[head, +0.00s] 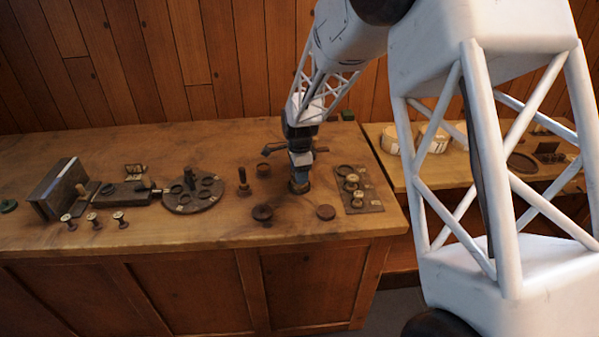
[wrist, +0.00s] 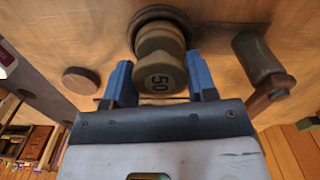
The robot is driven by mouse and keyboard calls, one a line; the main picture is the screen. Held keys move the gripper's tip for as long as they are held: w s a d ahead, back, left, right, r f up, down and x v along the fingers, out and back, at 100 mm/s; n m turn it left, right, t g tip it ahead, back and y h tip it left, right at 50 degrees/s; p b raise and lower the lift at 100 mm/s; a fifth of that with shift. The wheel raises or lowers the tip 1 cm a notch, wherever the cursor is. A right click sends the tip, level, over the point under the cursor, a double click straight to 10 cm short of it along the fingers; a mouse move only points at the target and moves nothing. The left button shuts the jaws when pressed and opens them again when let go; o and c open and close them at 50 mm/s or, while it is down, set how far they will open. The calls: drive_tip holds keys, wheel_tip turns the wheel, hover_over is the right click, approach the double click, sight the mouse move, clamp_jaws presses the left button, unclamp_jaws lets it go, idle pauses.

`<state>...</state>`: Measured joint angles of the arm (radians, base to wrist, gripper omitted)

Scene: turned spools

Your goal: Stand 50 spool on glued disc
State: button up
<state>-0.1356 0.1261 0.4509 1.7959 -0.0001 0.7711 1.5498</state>
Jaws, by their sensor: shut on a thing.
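The pale wooden spool marked 50 (wrist: 160,78) is between the two blue fingers of my gripper (wrist: 158,62), which is shut on it. In the wrist view a dark round disc (wrist: 150,14) shows right behind the far end of the spool, roughly in line with it. I cannot tell whether spool and disc touch, or whether this disc is the glued one. In the head view my gripper (head: 299,184) points down low over the table, and the held spool is mostly hidden there.
Loose dark discs lie on the table, one front left (head: 263,212) and one front right (head: 326,211) of my gripper. A dark peg (head: 243,182) stands to the left. A board with several spools (head: 374,193) is to the right. A round holed plate (head: 180,206) is further left.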

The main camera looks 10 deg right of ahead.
drive_tip(key=o, duration=1)
drive_tip(key=shift+r, duration=0.2)
drive_tip(key=shift+r, duration=4)
